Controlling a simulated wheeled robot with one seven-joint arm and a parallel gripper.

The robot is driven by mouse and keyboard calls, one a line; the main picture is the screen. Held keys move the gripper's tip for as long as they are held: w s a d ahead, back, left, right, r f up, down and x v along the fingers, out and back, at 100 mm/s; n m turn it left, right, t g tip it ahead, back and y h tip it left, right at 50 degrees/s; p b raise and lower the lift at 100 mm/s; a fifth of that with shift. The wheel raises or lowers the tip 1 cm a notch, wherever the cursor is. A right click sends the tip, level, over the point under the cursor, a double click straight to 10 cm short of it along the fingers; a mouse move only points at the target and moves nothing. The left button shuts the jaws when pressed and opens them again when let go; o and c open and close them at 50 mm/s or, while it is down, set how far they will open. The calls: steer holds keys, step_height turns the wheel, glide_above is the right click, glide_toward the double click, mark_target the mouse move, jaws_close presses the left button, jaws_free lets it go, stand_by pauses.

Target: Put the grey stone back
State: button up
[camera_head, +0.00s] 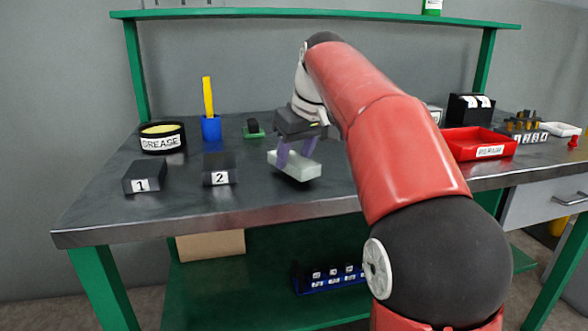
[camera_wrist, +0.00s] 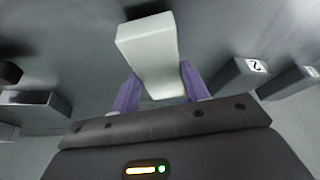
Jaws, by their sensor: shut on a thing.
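The grey stone (camera_head: 294,166) is a pale grey-white oblong block. My gripper (camera_head: 296,153), with purple fingers, is shut on it over the middle of the bench. In the wrist view the stone (camera_wrist: 150,50) sits between the two fingers (camera_wrist: 158,88), its long end pointing away from my gripper. A dark shadow lies under the stone at the bench; I cannot tell whether it touches the top. Two dark blocks, labelled 1 (camera_head: 145,177) and 2 (camera_head: 220,169), lie on the bench to the left of the stone.
A grease tin (camera_head: 162,138), a blue cup (camera_head: 211,128) with a yellow stick and a small green-based item (camera_head: 253,130) stand behind. A red tray (camera_head: 480,144) and a pin rack (camera_head: 524,127) are at the right. My arm hides part of the bench's right half.

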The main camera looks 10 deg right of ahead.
steer(key=shift+w+f, duration=0.1)
steer(key=shift+f, duration=0.65)
steer(key=shift+r, duration=0.2)
steer(key=shift+f, duration=0.15)
steer(key=o, duration=1)
steer(key=shift+o, duration=0.2)
